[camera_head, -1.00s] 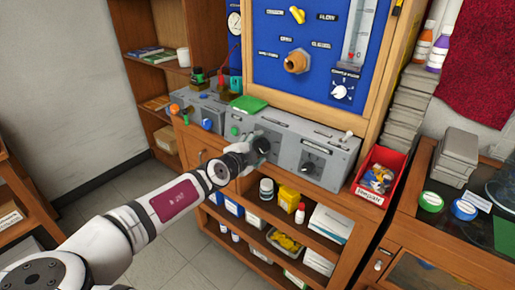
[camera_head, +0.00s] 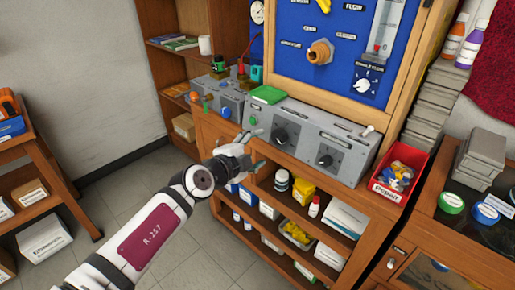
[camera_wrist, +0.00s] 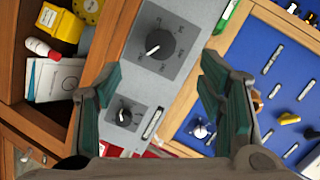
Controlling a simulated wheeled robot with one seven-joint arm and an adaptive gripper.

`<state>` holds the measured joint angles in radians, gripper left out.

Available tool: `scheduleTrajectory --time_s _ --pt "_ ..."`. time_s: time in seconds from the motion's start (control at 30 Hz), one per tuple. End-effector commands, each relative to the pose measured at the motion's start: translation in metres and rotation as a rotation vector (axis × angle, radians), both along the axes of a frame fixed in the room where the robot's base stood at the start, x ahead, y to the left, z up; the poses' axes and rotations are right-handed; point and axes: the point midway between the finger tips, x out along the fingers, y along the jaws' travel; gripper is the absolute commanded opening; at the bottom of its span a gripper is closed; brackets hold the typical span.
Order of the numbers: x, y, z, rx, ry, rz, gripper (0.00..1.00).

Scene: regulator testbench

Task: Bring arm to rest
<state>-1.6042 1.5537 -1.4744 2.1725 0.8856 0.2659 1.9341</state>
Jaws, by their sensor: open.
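My gripper (camera_head: 256,150) is open and empty in the head view, in front of the grey control box (camera_head: 300,137) on the bench. My white arm reaches up to it from the lower left. In the wrist view my gripper (camera_wrist: 160,90) shows two green-padded fingers spread wide, with nothing between them. Beyond the fingers lie the box's large dial (camera_wrist: 154,46) and small dial (camera_wrist: 124,115). The fingers look apart from the box.
A blue panel (camera_head: 290,42) with a brass fitting stands behind the bench. A red bin (camera_head: 402,168) sits at the box's right. Shelves below hold bottles and boxes. A wooden shelf unit (camera_head: 34,165) stands at far left. Open floor (camera_head: 130,195) lies between.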

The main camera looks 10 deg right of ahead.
Motion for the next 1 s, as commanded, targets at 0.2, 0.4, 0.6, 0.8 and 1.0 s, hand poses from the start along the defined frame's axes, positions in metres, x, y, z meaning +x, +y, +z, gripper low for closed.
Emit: scheduleTrajectory --time_s 0.2,0.4,0.6,0.8,1.0 --pt "0.000 0.000 0.000 0.000 0.000 0.000 0.62" --pt "-0.009 -0.025 -0.017 0.021 0.105 -0.053 0.62" --pt "-0.048 -0.072 -0.065 0.106 0.440 -0.137 0.62" --pt "-0.098 -0.086 -0.099 0.236 0.779 -0.108 0.62" --pt "-0.140 -0.074 -0.104 0.382 1.044 0.041 0.62"
